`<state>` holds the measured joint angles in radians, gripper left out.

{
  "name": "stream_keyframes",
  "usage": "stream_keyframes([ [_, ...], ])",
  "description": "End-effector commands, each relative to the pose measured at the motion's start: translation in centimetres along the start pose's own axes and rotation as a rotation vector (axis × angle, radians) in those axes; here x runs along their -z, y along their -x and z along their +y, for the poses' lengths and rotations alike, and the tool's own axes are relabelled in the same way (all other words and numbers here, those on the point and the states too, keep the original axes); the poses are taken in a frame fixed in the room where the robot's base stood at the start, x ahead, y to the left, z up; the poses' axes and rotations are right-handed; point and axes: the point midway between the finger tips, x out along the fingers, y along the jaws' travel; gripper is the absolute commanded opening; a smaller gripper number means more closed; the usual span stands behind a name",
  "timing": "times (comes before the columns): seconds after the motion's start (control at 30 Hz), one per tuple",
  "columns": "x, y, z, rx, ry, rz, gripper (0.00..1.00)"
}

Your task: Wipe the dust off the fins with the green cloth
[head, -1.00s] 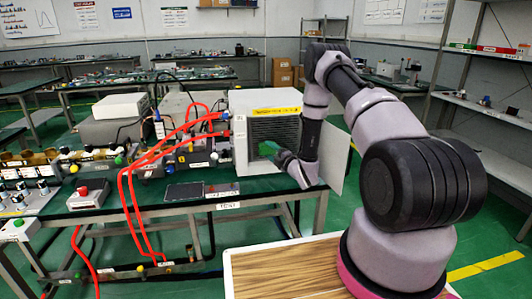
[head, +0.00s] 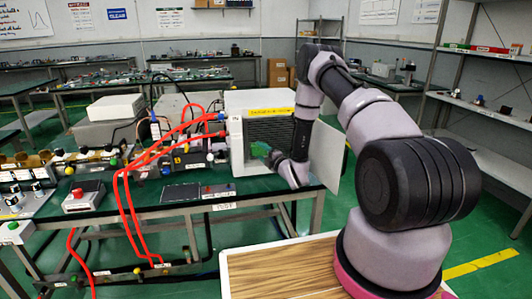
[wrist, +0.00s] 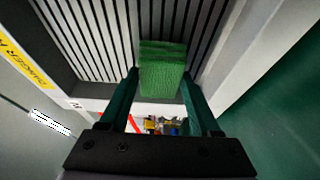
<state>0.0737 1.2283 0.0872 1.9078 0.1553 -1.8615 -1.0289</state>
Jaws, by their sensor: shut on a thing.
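The green cloth (wrist: 162,70) is a folded block between the two fingers of my gripper (wrist: 161,103) in the wrist view. My gripper is shut on it, and the cloth lies over the dark-slotted fins (wrist: 95,40). I cannot tell whether it touches them. In the head view the cloth (head: 260,149) is in front of the finned face (head: 268,130) of the white cabinet, with my gripper (head: 270,156) close beside it. The dust is too faint to make out.
A yellow label (head: 268,112) runs above the fins. An open white door panel (head: 326,155) stands just right of my wrist. Red cables (head: 128,195) hang at the left of the green bench (head: 160,210). A dark flat panel (head: 182,193) lies on the bench.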

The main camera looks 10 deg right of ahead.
Motion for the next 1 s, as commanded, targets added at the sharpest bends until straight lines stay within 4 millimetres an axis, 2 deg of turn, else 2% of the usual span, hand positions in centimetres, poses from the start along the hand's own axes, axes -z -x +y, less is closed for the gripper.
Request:
stream_keyframes([
  [0.27, 0.2, -0.3, 0.5, -0.011, 0.002, 0.003, 0.12],
  [0.8, 1.9, 4.6, 0.1, -0.003, 0.000, 0.000, 0.11],
  [1.0, 2.4, 5.4, 0.2, -0.004, 0.001, 0.001, 0.11],
])
